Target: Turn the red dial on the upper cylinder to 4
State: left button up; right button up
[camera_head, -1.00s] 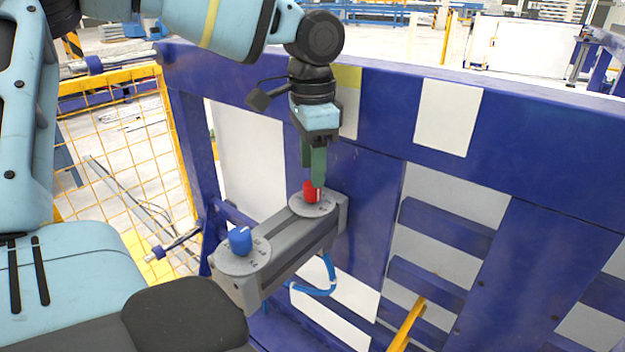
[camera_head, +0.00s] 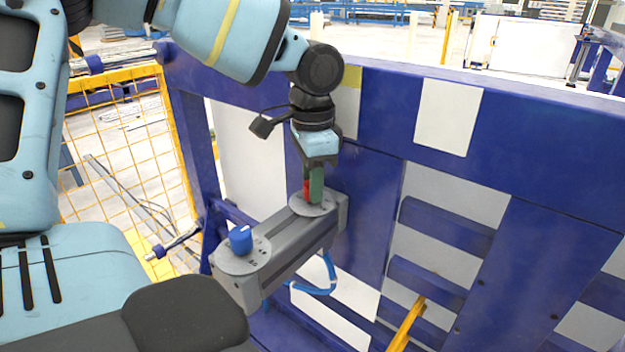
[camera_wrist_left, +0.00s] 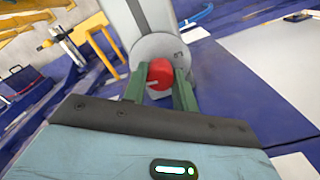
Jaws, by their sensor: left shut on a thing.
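The red dial (camera_head: 308,189) stands on a round grey plate (camera_head: 304,207) at the far end of the grey cylinder unit (camera_head: 290,251). My left gripper (camera_head: 314,186) points down at the dial, and its green fingers partly hide it. In the left wrist view the red dial (camera_wrist_left: 160,75) sits between the two green fingers of my left gripper (camera_wrist_left: 160,92), which are shut on it. A pale mark shows on the dial. The numbers on the plate are too small to read. My right gripper is not in view.
A blue dial (camera_head: 240,240) stands on the unit's near plate. A blue hose (camera_head: 325,285) hangs below the unit. A large blue frame (camera_head: 520,150) stands behind and to the right. A yellow mesh fence (camera_head: 125,150) is at the left.

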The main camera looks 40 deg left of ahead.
pick_arm(q)
jog(key=shift+n, duration=0.3)
jog(key=n, duration=0.9)
dwell(0.3)
jog(key=shift+n, duration=0.3)
jog(key=o, duration=1)
jog(key=shift+r, duration=4)
